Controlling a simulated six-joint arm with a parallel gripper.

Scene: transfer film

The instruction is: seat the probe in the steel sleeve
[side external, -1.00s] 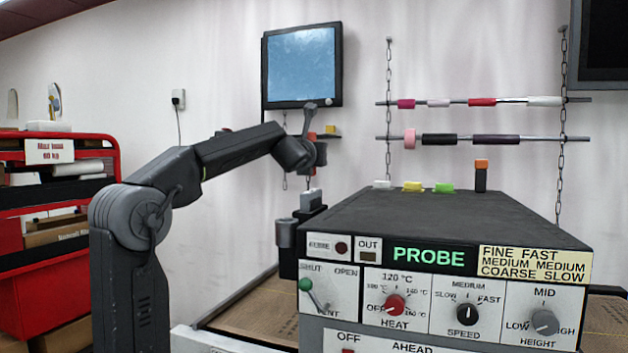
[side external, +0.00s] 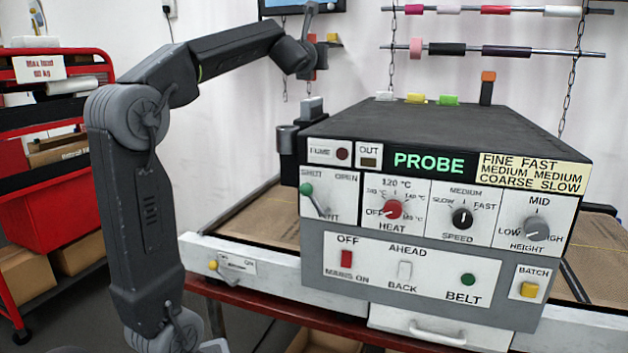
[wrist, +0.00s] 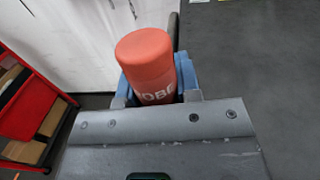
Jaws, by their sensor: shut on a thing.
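The probe (wrist: 146,55) is an orange-red cylinder with white lettering, partly readable, in the wrist view. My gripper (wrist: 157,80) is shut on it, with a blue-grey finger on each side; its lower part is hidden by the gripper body. In the side view the wrist hangs above the rear left of the machine, and only a small red patch shows beside it. A grey metal cylinder (side external: 287,140) stands at the machine's left end, below the wrist; it looks like the steel sleeve. Its opening is too small to make out. The probe is apart from it.
The machine (side external: 440,135) has a dark flat top, knobs and a lit PROBE sign. A block with a pale top (side external: 312,107) stands behind the cylinder. A small orange-topped post (side external: 487,85) stands at the back. A red cart (side external: 50,185) is at the left.

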